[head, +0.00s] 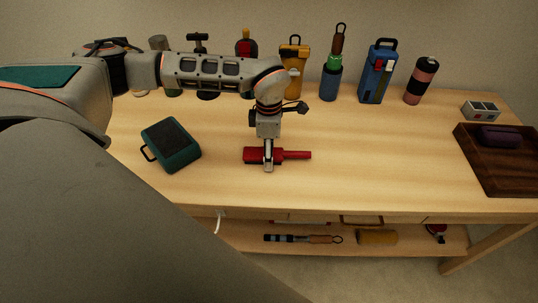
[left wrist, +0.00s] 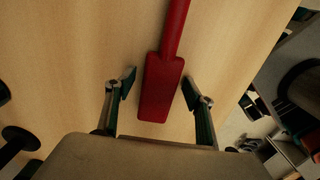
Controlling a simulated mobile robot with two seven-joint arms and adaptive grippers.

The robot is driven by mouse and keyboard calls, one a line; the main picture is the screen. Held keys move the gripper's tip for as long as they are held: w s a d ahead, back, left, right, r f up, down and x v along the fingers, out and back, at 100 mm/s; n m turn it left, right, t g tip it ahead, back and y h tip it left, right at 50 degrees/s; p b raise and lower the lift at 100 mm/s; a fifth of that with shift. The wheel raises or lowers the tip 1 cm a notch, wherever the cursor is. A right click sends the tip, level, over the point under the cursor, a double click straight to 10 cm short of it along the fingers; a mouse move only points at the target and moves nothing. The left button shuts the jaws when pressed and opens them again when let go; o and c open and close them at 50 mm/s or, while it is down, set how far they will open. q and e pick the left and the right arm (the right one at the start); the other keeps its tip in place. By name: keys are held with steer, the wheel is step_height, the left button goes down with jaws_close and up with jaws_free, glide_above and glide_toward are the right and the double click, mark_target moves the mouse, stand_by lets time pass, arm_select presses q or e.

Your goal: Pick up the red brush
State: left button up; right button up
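The red brush (head: 294,155) lies flat on the table, its handle pointing right in the head view. My left gripper (head: 268,163) is directly over its wide head end. In the left wrist view the brush (left wrist: 163,85) lies between the two open fingers of the left gripper (left wrist: 160,88), with a gap on each side. The fingers do not visibly touch it. Whether the fingertips reach down to table height is hard to tell. My right gripper is not in view.
A dark green box-shaped thing with a handle (head: 171,145) stands left of the brush. Several bottles and tools line the back, including a blue container (head: 377,72). A dark wooden tray (head: 485,169) is at the right. The table right of the brush is clear.

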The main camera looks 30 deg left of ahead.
arm_select(q)
steer(key=c, duration=1)
steer(key=shift+r, duration=0.1)
